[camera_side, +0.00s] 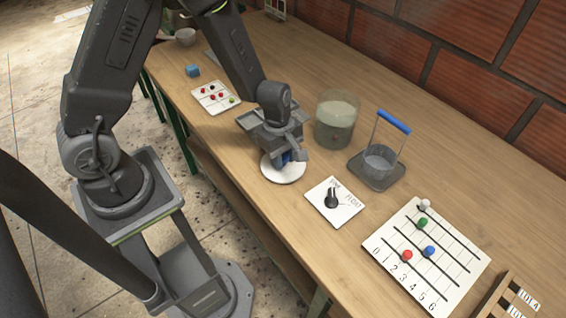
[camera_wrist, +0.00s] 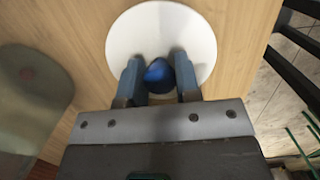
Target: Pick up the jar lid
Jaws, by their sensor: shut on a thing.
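The jar lid is a flat white disc (camera_side: 277,174) with a blue knob at its middle. In the side view it appears at the table's front edge, beside the glass jar (camera_side: 337,122). My gripper (camera_side: 288,157) is over the lid, pointing down. In the wrist view the white disc (camera_wrist: 150,32) fills the top middle, and the round blue knob (camera_wrist: 159,74) is between the two fingers of my gripper (camera_wrist: 160,80). The fingers are shut on the knob. I cannot tell whether the lid touches the table. The jar is open at the top and holds cloudy liquid.
A dial plate (camera_side: 346,208), a caddy with a blue handle (camera_side: 394,122) and a numbered bead board (camera_side: 380,247) stand to the right. The table behind the jar is clear.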

